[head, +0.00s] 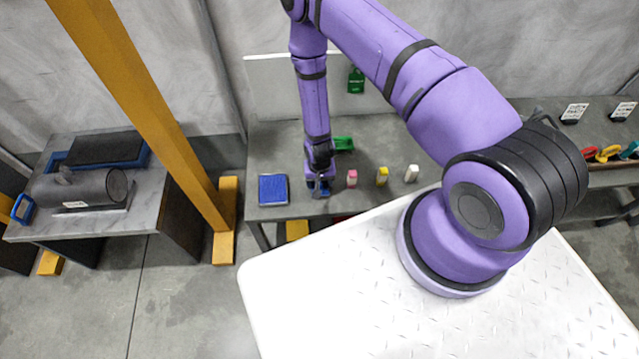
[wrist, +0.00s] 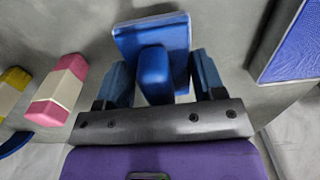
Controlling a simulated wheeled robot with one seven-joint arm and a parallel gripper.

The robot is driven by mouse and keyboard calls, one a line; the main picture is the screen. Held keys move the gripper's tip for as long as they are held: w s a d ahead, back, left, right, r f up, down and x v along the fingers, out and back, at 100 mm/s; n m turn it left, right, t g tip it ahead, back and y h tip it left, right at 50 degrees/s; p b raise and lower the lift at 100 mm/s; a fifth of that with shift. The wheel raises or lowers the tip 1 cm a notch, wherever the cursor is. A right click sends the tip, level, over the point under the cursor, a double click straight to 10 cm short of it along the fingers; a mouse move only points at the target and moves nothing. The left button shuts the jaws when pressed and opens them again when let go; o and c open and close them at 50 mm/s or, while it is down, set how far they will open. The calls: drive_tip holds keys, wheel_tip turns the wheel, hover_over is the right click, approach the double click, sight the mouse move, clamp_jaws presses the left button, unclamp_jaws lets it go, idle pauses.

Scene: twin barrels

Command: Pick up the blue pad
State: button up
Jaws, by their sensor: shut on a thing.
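My gripper (wrist: 162,80) is shut on the blue pad (wrist: 153,75), a blue block with a wider flat blue part at its far end, seen between the two dark blue fingers in the wrist view. In the head view my gripper (head: 318,184) points down at the front of the grey table, left of the pink block. The blue piece is mostly hidden there by the fingers. I cannot tell whether it touches the table.
A flat blue mesh-topped square (head: 272,189) lies left of my gripper. Pink (head: 351,178), yellow (head: 382,176) and white (head: 411,173) blocks stand to its right. A green item (head: 343,143) lies behind. A yellow post (head: 150,90) stands further left.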

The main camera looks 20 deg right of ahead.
drive_tip(key=shift+r, duration=0.8)
drive_tip(key=s+d+r, duration=0.1)
drive_tip(key=s, duration=1.5)
drive_tip(key=shift+d, duration=0.25)
